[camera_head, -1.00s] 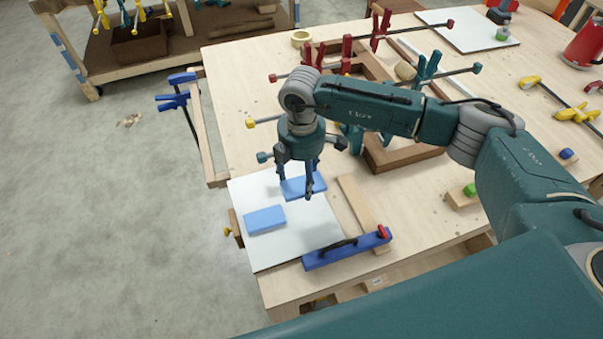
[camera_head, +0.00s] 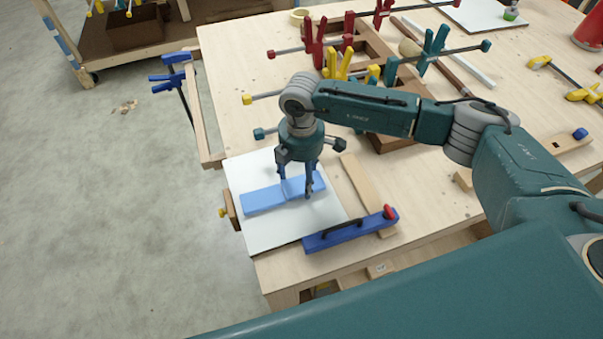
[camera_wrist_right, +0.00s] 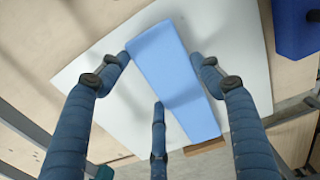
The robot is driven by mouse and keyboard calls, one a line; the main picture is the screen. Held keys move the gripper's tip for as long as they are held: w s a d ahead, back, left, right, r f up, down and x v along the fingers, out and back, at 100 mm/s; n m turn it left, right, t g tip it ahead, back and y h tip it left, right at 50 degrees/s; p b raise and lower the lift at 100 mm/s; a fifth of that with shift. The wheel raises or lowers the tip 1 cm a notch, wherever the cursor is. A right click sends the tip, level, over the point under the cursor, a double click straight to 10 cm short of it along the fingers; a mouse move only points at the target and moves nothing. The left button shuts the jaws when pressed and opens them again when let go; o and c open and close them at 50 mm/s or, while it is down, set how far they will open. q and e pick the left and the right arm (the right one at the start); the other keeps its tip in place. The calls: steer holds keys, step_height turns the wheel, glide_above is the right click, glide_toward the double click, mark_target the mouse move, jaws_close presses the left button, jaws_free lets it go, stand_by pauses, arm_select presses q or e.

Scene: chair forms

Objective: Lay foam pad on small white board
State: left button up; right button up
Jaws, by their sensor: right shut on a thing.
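The small white board (camera_head: 285,232) lies flat at the near left corner of the wooden table. A light blue foam pad (camera_head: 262,200) lies on it. In the right wrist view, blue foam (camera_wrist_right: 170,60) lies between my gripper's fingers (camera_wrist_right: 160,75), above the white board (camera_wrist_right: 240,75). The gap below the held pad cannot be judged. My left gripper is not in view.
A dark blue tool with a black handle (camera_head: 350,232) lies across the board's right edge. A wooden strip (camera_head: 362,188) lies to the right. Clamped brown frames (camera_head: 395,135) with red, yellow and teal clamps stand behind. Blue clamps (camera_head: 168,80) hang at the table's left side.

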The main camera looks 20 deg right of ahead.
mark_target(302, 180)
steer(key=shift+f, duration=0.35)
stand_by(0.4)
steer(key=o, duration=0.8)
step_height(302, 180, up, 12)
steer(key=shift+r, duration=0.1)
